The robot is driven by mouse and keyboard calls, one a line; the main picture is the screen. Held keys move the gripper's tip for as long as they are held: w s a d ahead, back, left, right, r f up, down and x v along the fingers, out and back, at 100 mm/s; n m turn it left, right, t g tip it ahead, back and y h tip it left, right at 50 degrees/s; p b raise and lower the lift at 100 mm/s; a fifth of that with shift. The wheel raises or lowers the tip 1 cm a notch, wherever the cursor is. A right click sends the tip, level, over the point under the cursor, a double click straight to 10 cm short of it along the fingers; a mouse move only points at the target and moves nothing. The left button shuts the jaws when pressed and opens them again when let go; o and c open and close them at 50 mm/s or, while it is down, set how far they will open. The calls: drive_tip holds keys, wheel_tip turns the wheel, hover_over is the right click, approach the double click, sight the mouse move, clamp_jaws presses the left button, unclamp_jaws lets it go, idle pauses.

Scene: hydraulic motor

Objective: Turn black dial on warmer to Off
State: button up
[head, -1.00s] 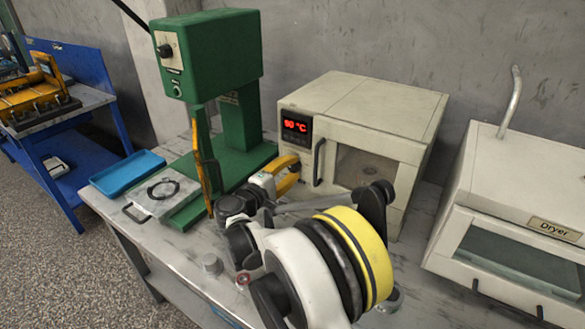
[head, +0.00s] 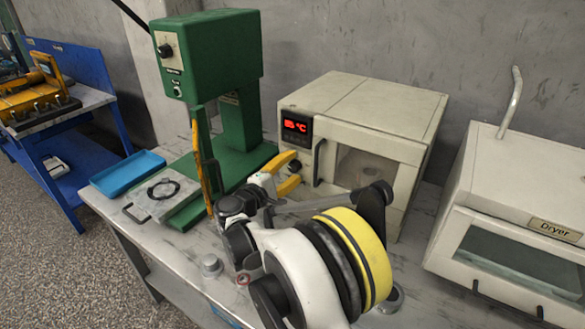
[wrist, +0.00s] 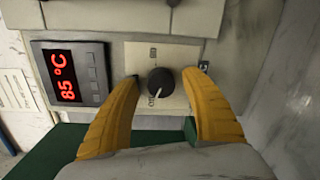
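The warmer is the beige box (head: 385,105) on the bench, with a red display (head: 296,126) reading 85 °C. Its round black dial (wrist: 161,81) sits on a light plate below the display, which appears turned sideways in the wrist view. The dial's white pointer is toward the lower left in that view, near small lettering that I cannot read surely. My gripper (wrist: 167,76) is open, its two yellow fingers on either side of the dial. Gaps show between the dial and both fingertips. The gripper also shows at the warmer's front left in the head view (head: 293,172).
A green press (head: 208,55) stands left of the warmer, with a blue tray (head: 127,172) beside its base. The warmer's dark door handle (head: 318,162) is just right of my fingers. A beige dryer (head: 520,190) stands at the right.

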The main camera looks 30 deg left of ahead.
drive_tip(key=s+a, duration=0.1)
drive_tip(key=s, duration=1.1)
drive_tip(key=shift+a+r, duration=0.2)
drive_tip(key=shift+a, duration=0.1)
